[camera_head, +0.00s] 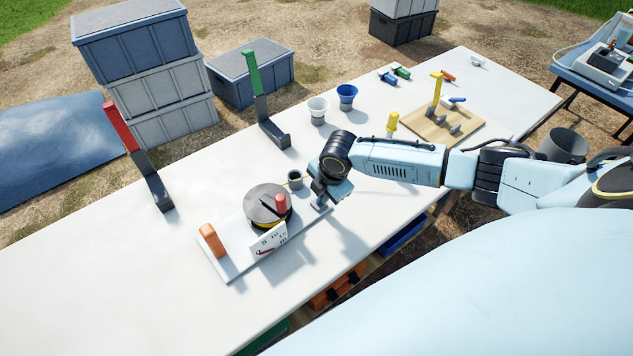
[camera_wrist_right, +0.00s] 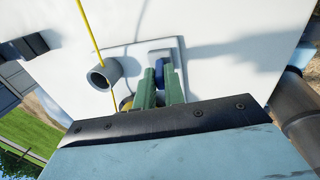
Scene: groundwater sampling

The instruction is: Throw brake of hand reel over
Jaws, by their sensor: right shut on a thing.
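The hand reel stands on a pale base plate (camera_head: 232,268) on the white table, with a dark round drum (camera_head: 264,202), a red knob (camera_head: 281,203), an orange grip (camera_head: 211,240) and a dial card (camera_head: 268,242). My right gripper (camera_head: 322,203) is low over the plate's right end. In the right wrist view its green fingers (camera_wrist_right: 160,85) are shut on a small blue part, seemingly the brake lever (camera_wrist_right: 168,73); the fingers hide most of it. A grey tube (camera_wrist_right: 103,75) with a yellow line stands beside them. My left gripper is not in view.
A small dark cup (camera_head: 295,180) is close to my right wrist. The table's left part is clear.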

